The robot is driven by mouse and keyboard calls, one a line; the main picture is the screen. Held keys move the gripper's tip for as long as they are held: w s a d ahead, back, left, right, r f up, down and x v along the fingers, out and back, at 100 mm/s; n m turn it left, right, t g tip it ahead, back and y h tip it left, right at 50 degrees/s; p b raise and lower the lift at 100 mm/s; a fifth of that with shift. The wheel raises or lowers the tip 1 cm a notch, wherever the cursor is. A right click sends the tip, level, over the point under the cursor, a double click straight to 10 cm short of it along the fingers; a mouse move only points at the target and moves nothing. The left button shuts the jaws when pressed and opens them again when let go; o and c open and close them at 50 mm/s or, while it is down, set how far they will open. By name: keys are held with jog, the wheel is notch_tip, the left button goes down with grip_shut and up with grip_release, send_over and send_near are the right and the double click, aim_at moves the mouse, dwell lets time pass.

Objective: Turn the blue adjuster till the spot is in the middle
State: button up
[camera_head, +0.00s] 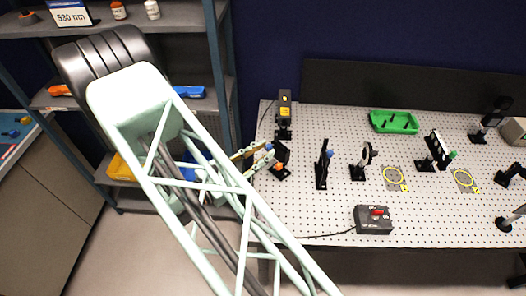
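A small blue adjuster (268,147) sits on a black mount with an orange part (282,155) at the left end of the perforated table. Another blue knob (329,154) shows on a dark upright mount (322,168) to its right. My gripper (258,156) shows only in part behind my green lattice arm. Its tan finger pieces are close to the left blue adjuster. I cannot tell whether they touch it or how far they are closed. A white-faced upright plate (437,148) with a green knob (452,155) stands further right. No light spot can be made out.
The perforated table (300,220) also holds a black-and-yellow device (284,108), a round black mount (364,162), a green tray (394,122) and a black box with a red switch (374,219). Shelves (190,105) stand to the left.

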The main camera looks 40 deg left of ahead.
jog(key=c, duration=0.5)
jog(key=shift+o, duration=0.2)
jog(key=shift+n, duration=0.3)
jog(key=n, duration=0.5)
jog(key=shift+b, duration=0.4)
jog(key=n, duration=0.4)
jog(key=shift+d, duration=0.1)
jog(key=shift+n+p, duration=0.45)
jog(key=shift+n, duration=1.45)
jog(key=o, duration=0.8)
